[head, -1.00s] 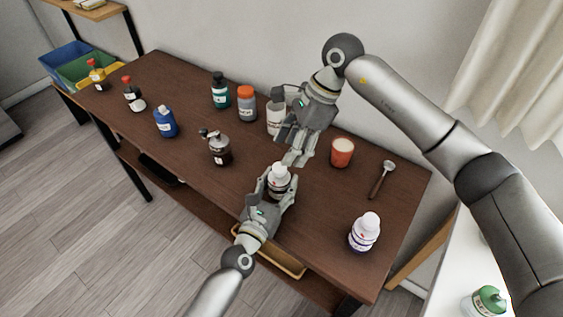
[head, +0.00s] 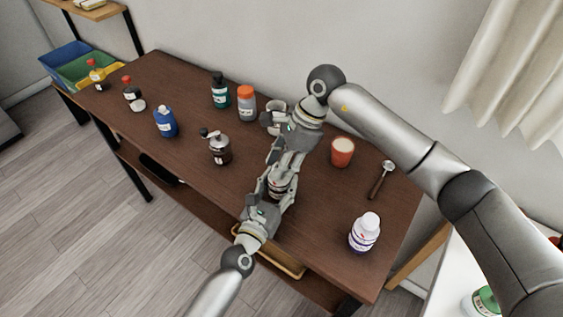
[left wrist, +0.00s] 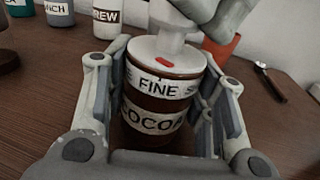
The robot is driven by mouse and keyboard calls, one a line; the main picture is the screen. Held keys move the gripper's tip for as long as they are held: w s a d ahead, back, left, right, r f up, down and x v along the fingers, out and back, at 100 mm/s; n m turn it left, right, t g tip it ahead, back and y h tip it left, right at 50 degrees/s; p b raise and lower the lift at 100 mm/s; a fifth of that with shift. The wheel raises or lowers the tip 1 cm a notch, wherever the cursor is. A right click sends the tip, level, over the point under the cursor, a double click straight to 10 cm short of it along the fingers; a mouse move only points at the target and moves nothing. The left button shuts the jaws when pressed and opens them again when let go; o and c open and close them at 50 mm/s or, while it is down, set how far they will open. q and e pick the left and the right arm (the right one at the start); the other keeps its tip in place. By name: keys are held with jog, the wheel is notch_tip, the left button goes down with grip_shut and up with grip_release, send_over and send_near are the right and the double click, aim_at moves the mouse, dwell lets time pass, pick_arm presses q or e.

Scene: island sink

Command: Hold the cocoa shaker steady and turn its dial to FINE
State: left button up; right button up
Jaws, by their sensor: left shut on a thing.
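The cocoa shaker (left wrist: 150,133) is a dark brown cylinder with a white top, upright between the fingers of my left gripper (head: 279,190), which is shut on it. In the left wrist view its lower label reads COCOA, and a white band above reads FINE in the middle. The red mark (left wrist: 163,62) on the white dial top (left wrist: 165,50) sits above the word FINE. My right gripper (head: 284,168) is over the shaker from above, its fingers at the dial's knob. Whether they are closed on the knob is hidden.
A dark-bodied shaker (head: 218,149) and blue bottle (head: 165,122) are to the left. A white container (head: 274,115) is close behind my right gripper.

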jog(key=shift+c, duration=1.3)
jog(key=m+t, duration=0.1)
jog(key=m, duration=0.3)
jog(key=shift+t, duration=0.3)
jog(key=m+t, duration=0.1)
jog(key=m, duration=0.2)
jog(key=shift+s, duration=0.15)
jog(key=m+t, duration=0.1)
jog(key=m, duration=0.1)
jog(key=m+h, duration=0.1)
jog(key=m, duration=0.1)
jog(key=shift+m+t, duration=0.3)
jog(key=shift+t, duration=0.1)
jog(key=o, duration=1)
